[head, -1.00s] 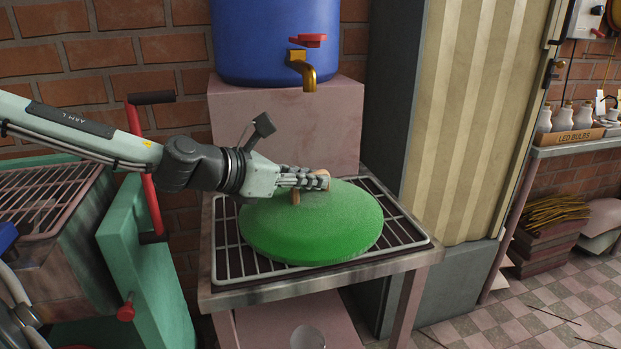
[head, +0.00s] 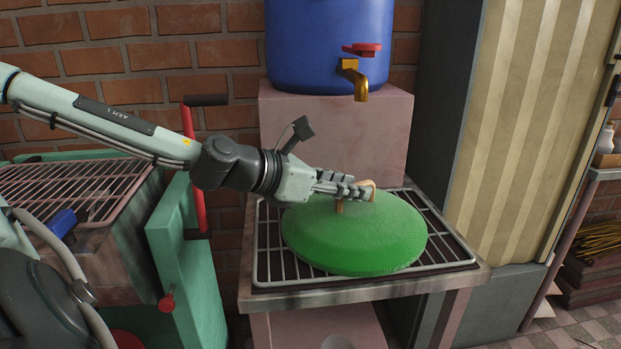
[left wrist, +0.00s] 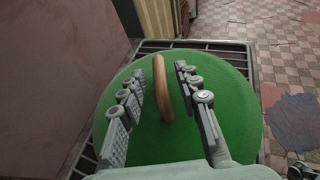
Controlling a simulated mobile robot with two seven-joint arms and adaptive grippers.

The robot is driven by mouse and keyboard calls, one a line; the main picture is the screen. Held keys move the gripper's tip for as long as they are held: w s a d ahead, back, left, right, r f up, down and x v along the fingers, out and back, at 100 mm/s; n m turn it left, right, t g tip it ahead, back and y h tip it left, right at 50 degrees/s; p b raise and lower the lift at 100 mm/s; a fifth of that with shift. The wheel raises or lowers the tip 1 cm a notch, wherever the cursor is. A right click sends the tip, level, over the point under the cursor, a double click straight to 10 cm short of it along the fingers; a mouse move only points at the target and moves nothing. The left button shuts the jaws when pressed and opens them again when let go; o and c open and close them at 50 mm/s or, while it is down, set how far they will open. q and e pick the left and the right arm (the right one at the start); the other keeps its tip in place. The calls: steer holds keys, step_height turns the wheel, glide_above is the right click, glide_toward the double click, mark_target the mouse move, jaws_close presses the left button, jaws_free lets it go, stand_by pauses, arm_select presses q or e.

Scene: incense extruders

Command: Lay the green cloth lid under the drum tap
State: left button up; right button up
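The green cloth lid (head: 355,240), round with a wooden handle on top, lies flat on the wire rack of a metal stand. The drum tap (head: 358,82), brass with a red lever, is on the blue drum above and behind the lid. My left gripper (head: 360,190) is at the handle, just above the lid. In the left wrist view, the wooden handle (left wrist: 162,88) stands between its fingers (left wrist: 162,76), with a visible gap on each side. The left gripper is open around it. The lid's far side is partly hidden by the gripper.
The drum (head: 325,40) stands on a pinkish block (head: 335,130) behind the rack (head: 272,262). A ribbed cream panel (head: 530,130) is at the right. Bare rack shows around the lid.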

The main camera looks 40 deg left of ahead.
arm_select(q)
steer(key=v, duration=0.3)
steer(key=shift+s+r+b, duration=0.1)
steer(key=shift+s+b, duration=0.1)
steer(key=shift+b, duration=0.1)
steer(key=b+v, duration=0.1)
steer(key=v, duration=0.5)
steer(key=shift+s, duration=0.3)
arm_select(e)
steer(key=shift+d+r, duration=0.1)
steer(key=shift+r, duration=2.05)
arm_select(q)
steer(key=shift+a, duration=0.1)
